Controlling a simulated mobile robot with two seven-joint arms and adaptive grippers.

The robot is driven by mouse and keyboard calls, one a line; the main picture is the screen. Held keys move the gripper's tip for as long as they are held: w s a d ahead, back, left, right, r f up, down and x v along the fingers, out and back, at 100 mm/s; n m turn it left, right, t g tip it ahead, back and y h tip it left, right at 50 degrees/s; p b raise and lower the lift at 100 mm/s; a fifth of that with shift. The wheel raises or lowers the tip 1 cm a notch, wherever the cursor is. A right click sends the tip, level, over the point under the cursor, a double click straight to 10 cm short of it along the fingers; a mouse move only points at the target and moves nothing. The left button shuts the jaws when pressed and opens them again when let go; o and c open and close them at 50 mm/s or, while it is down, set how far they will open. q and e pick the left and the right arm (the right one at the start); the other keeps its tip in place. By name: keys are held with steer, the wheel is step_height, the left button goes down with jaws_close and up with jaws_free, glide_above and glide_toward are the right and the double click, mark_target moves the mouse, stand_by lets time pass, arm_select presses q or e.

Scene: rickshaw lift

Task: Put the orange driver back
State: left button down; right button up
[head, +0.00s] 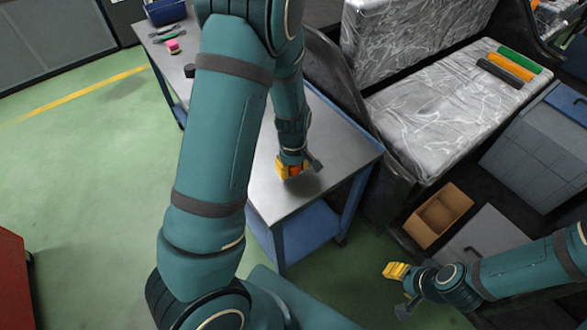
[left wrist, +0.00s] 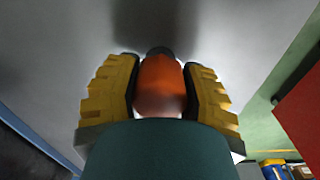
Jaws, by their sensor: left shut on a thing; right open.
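My left gripper (head: 291,170) hangs low over the near end of a grey metal-topped bench (head: 335,146). It is shut on the orange driver (left wrist: 160,82), whose rounded orange body sits between the two yellow fingers, with a dark end beyond. In the head view only a small orange patch of the driver (head: 296,170) shows between the fingers. A shadow lies on the bench top beside the gripper; I cannot tell whether the driver touches the top.
Green (head: 519,59), orange (head: 510,67) and dark (head: 499,75) cylinders lie on the plastic-wrapped seat (head: 445,115). An open cardboard box (head: 438,215) stands below it. A blue bin (head: 165,12) and pink item (head: 173,46) are at the bench's far end. The bench's near end looks clear.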

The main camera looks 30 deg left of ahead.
arm_select(q)
steer(key=shift+r, duration=0.15)
steer(key=shift+f, duration=0.25)
steer(key=c, duration=0.5)
jaws_free()
steer(key=shift+r, duration=0.15)
step_height(320, 180, up, 11)
steer(key=p, duration=0.4)
steer(key=shift+s, duration=0.1)
steer(key=shift+r, duration=0.6)
